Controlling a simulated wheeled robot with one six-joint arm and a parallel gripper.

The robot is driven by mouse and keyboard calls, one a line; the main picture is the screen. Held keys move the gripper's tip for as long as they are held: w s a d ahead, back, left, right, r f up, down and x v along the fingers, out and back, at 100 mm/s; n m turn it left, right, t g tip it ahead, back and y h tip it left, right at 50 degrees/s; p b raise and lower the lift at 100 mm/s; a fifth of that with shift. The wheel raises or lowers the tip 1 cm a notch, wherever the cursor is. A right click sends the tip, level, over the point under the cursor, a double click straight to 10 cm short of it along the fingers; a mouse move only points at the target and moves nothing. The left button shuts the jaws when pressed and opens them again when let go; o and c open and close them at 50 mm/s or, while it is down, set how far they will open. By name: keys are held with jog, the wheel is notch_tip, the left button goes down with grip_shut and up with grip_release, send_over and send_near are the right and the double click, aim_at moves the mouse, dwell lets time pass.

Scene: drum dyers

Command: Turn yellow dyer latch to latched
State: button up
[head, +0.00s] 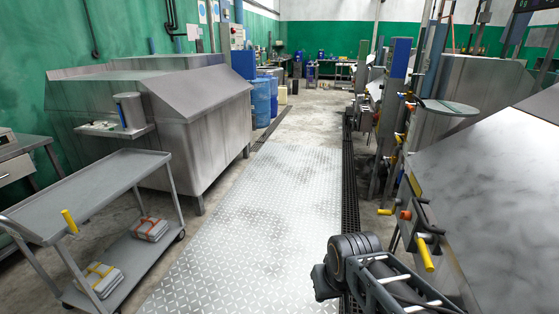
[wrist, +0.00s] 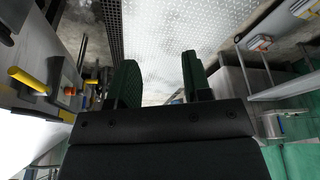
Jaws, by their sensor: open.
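The nearest dyer (head: 495,150) stands at the right in the head view, with a pale sloping cover. A yellow-gripped handle (head: 425,254) on a black bracket hangs on its front side. A yellow-tipped lever (head: 384,212) with an orange knob sticks out beside it. I cannot tell for certain which is the latch or its state. In the wrist view, a yellow handle (wrist: 28,80) lies at the left, well apart from my gripper. My gripper (wrist: 158,60) is open and empty, its two dark fingers pointing over the floor. Its fingertips are not clear in the head view.
A grey cart (head: 100,185) with folded bundles on its lower shelf stands at the left. Behind it is a large grey machine (head: 205,100). Blue drums (head: 262,100) stand farther back. The patterned floor strip (head: 250,220) between is clear.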

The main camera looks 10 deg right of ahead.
jog(key=shift+s+a+r, duration=0.1)
jog(key=shift+r, duration=0.2)
jog(key=shift+c, duration=2.2)
jog(key=d+f+n+h+b, duration=0.1)
jog(key=d+f+b, duration=0.1)
jog(key=b, duration=0.1)
jog(key=d+f+n+g+h+b, duration=0.1)
jog(key=d+f+b, duration=0.1)
jog(key=f+b, duration=0.1)
jog(key=d+f+n+g+h+b, duration=0.1)
jog(key=d+f+b, duration=0.1)
jog(key=f+b, duration=0.1)
jog(key=shift+w+f, duration=0.25)
jog(key=shift+w, duration=0.05)
grip_shut()
jog(key=w+d+f+n+g+h+b, duration=0.3)
jog(key=d+f+n+g+h+b, duration=0.4)
jog(key=d+b, duration=0.55)
jog(key=w+d+f+n+g+h+b, duration=0.2)
jog(key=w+d+f+h+b, duration=0.25)
jog(key=b, duration=0.45)
jog(key=w+d+f+n+g+h+b, duration=0.1)
jog(key=w+f+n+g+h+b, duration=0.15)
jog(key=w+h+b, duration=0.45)
jog(key=s+d+r+h+p, duration=0.1)
jog(key=s+d+r+p, duration=0.4)
jog(key=d+r+p, duration=0.2)
jog(key=shift+d+r+m+t+p, duration=0.45)
jog(key=shift+d+r, duration=0.2)
jog(key=shift+r, duration=0.5)
